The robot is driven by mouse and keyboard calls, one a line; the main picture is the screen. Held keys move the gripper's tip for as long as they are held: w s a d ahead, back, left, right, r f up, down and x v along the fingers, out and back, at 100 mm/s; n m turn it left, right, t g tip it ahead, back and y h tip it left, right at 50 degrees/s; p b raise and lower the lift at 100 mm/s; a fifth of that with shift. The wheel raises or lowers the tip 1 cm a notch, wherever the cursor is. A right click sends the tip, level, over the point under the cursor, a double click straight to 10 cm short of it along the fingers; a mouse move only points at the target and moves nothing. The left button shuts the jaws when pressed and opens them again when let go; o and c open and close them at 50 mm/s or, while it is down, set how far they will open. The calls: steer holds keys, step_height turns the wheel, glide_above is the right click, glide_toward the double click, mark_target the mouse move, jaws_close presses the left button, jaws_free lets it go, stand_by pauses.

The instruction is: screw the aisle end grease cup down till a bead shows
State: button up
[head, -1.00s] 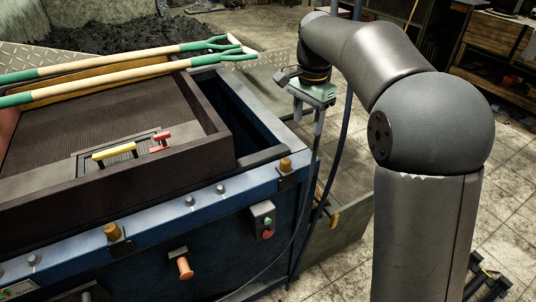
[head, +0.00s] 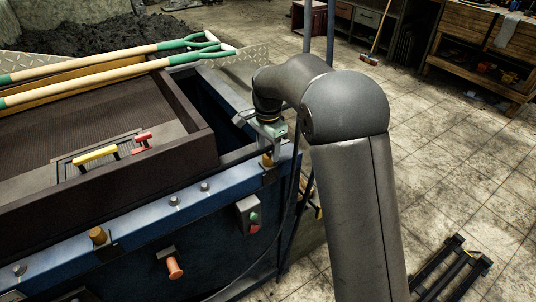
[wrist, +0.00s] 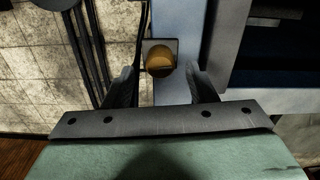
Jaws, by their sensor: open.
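A brass grease cup (head: 267,159) stands on the blue frame's top rail, at its right-hand corner in the head view. It also shows in the wrist view (wrist: 160,60), round-topped on a square plate. My gripper (head: 270,152) is directly over this corner, pointing down. In the wrist view the two dark fingers of my gripper (wrist: 161,68) are apart, one on each side of the cup, with nothing held. I cannot tell how far down the cup's sides they reach. A second brass cup (head: 98,236) stands farther left on the same rail. No grease bead can be made out.
A switch box (head: 249,215) with green and red buttons and an orange-red knob (head: 174,268) stick out from the frame's front. Two green-handled shovels (head: 110,75) lie across the dark sieve box. Hoses hang beside the corner. The tiled floor at right is mostly clear.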

mark_target(268, 155)
steer(key=shift+f, duration=1.7)
steer(key=c, duration=1)
steer(key=shift+o, duration=0.2)
steer(key=shift+m, duration=0.3)
